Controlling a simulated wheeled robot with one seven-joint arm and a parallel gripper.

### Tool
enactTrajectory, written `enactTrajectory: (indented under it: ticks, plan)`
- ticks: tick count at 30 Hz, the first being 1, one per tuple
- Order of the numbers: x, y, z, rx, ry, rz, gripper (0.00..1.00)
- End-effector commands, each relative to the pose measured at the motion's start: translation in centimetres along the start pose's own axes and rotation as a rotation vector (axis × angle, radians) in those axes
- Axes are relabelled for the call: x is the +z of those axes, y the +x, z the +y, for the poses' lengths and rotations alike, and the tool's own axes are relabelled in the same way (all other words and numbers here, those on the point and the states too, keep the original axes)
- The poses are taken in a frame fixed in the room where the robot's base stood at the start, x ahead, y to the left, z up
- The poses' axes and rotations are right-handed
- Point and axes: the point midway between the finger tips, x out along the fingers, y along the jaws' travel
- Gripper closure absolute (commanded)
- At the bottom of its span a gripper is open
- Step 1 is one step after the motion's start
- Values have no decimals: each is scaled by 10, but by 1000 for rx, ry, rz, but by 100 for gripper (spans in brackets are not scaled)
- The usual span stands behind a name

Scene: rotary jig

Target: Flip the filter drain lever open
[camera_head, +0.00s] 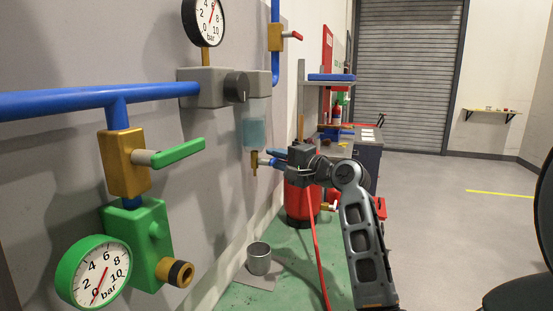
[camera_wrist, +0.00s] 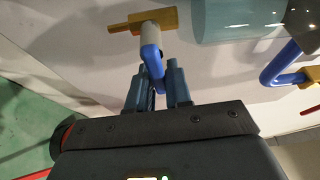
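The filter's clear bluish bowl (camera_head: 254,132) hangs on the wall pipework; part of it shows in the wrist view (camera_wrist: 238,20). Below it sits the yellow drain valve (camera_head: 254,163), with a grey stem and a blue drain lever (camera_wrist: 152,60). In the wrist view the lever points away from the valve (camera_wrist: 150,19), towards my gripper (camera_wrist: 156,78). Its end lies between my two blue-grey fingertips with hardly any gap on either side. I cannot tell whether both fingers press on it. In the head view my gripper (camera_head: 276,159) is at the lever and hides part of it.
A green-handled valve (camera_head: 178,153) and a green gauge (camera_head: 93,272) are on the wall at left. A metal cup (camera_head: 259,258) stands on the floor below the filter. A red tank (camera_head: 299,203) is behind my arm. Open floor lies to the right.

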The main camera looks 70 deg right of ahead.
Motion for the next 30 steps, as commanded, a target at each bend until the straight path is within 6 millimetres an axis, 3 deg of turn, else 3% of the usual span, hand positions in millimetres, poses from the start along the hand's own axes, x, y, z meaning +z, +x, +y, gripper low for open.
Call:
enactTrajectory:
  ticks: [5, 13, 22, 30]
  plan:
    - [0, 0, 0, 0, 0, 0, 100]
    - [0, 0, 2, -8, -18, -1, 100]
    - [1, 0, -3, -80, -191, -1, 100]
    - [1, -1, -9, -98, -241, 0, 100]
